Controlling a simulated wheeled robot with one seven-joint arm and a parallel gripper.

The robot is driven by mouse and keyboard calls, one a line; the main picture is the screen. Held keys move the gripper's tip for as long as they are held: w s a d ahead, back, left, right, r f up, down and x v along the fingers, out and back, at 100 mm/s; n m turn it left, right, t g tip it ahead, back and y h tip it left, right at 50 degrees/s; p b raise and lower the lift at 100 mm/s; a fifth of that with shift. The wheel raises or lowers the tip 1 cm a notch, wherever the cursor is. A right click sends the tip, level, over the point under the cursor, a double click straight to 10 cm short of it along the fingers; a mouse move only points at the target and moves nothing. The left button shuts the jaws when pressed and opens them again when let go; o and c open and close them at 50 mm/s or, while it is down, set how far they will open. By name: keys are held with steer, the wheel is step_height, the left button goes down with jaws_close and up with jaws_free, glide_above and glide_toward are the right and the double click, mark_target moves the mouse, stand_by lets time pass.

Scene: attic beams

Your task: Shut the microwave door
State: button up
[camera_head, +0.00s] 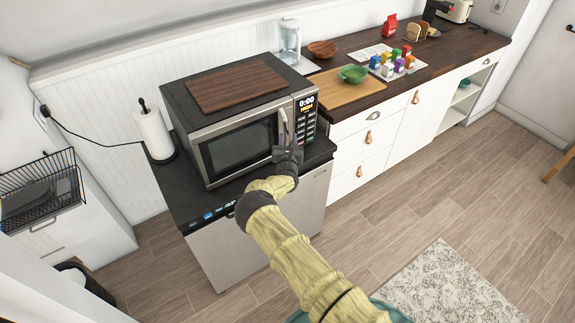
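The microwave (242,122) is a silver and black box on a dark counter. Its door (238,146) has a dark window and looks flush with the front or nearly so; I cannot tell whether a small gap remains. The upright silver door handle (284,124) is at the door's right side, beside the control panel (306,114) reading 0:00. My gripper (286,146) is in front of the lower handle, close to it or touching it. Its fingers are small and partly merged with the handle, so their opening is unclear.
A wooden board (236,84) lies on the microwave. A paper towel roll (152,132) stands at its left. A glass-like appliance (290,42), a green bowl (354,74) and several small colored boxes (392,64) are on the counters to the right. Floor in front is open, with a rug (446,288).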

steer(key=s+b, duration=0.2)
steer(key=s, duration=1.3)
steer(key=shift+s+b, duration=0.25)
steer(key=shift+b, duration=0.05)
steer(key=shift+a, duration=0.1)
